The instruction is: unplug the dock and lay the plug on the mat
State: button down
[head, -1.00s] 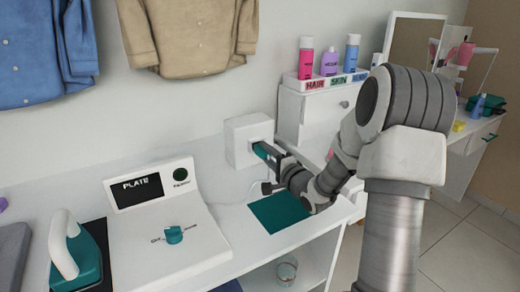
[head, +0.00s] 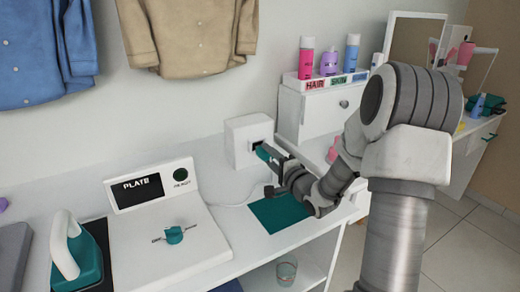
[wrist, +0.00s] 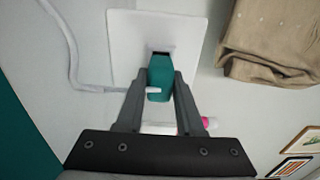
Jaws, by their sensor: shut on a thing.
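The teal plug (head: 263,153) is at the white wall socket box (head: 237,138). My gripper (head: 270,160) is shut on it. In the wrist view the plug (wrist: 160,75) sits between the two fingers, in front of a dark opening in the white socket face (wrist: 126,50); I cannot tell whether its tip is fully clear. A pale cord (wrist: 70,45) curves away to the left. The teal mat (head: 280,212) lies bare on the counter, below and in front of my gripper. The white dock (head: 160,240) with a "PLATE" screen stands left of the mat.
A teal iron (head: 85,258) stands at the far left. A white drawer unit (head: 320,118) with bottles on top stands just right of the socket box. A glass (head: 286,268) is on the shelf below. Shirts (head: 190,35) hang above.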

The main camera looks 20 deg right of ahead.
jog(key=shift+s+d+p, duration=0.2)
jog(key=shift+s, duration=0.75)
jog(key=shift+s+d+p, duration=0.15)
jog(key=shift+s+d, duration=0.05)
jog(key=shift+s, duration=0.75)
